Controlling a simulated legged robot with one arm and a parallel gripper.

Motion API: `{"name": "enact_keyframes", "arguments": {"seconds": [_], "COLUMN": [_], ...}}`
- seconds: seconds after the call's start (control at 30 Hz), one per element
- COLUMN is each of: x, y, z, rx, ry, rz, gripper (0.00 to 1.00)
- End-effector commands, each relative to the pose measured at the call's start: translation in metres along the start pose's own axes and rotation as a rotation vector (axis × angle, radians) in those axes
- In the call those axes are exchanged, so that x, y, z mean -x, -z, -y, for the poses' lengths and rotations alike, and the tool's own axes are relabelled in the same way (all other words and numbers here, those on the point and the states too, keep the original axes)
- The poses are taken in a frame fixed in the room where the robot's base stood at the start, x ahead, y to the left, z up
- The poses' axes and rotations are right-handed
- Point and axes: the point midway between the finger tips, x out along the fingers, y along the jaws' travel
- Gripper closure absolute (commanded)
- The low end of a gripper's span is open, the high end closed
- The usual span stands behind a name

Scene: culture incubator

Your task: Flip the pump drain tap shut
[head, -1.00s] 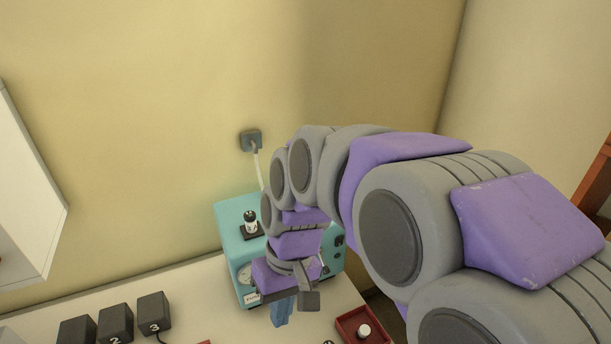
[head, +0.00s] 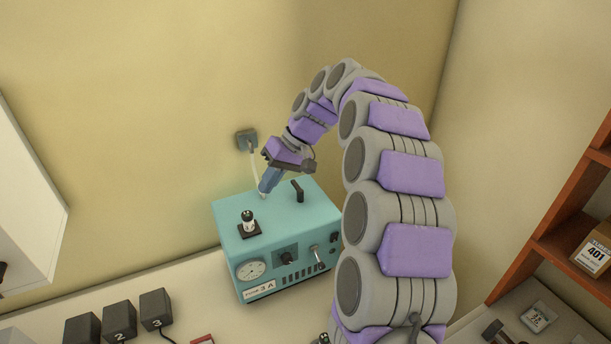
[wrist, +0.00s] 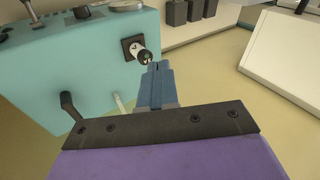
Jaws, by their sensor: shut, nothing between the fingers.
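The pump is a teal box (head: 235,243) on the bench by the wall; it also fills the left of the wrist view (wrist: 70,65). A silver lever (head: 317,254) sticks out from the right of its front face and looks like the tap; whether it is open or shut is unclear. A black-and-white knob (head: 248,219) on a dark square plate stands on top, and also shows just beyond my fingertips in the wrist view (wrist: 137,48). My gripper (head: 264,188) points down over the pump's back edge, shut and empty, apart from the lever. The fingertips show blue in the wrist view (wrist: 157,68).
A black bent handle (head: 298,191) rises from the pump's top right of my gripper. The front carries a gauge (head: 251,269) and dark dial (head: 287,257). Several black blocks (head: 119,320) stand front left. A wall socket (head: 246,139) with white cable is behind; an orange shelf (head: 560,235) stands right.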

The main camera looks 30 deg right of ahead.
Motion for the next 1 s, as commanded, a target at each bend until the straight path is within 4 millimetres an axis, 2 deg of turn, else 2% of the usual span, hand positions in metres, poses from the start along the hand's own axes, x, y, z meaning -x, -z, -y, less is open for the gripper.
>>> {"name": "enact_keyframes", "arguments": {"seconds": [0.2, 0.43, 0.7, 0.9, 1.0], "x": [0.020, 0.038, 0.059, 0.070, 0.074], "y": [0.038, 0.065, 0.080, 0.080, 0.078], "z": [-0.045, -0.099, -0.166, -0.213, -0.230], "rx": [0.005, 0.018, 0.039, 0.058, 0.069], "ry": [0.026, 0.026, -0.009, -0.050, -0.074], "rz": [-0.072, -0.143, -0.218, -0.250, -0.263], "gripper": [1.00, 1.00, 1.00, 1.00, 1.00]}}
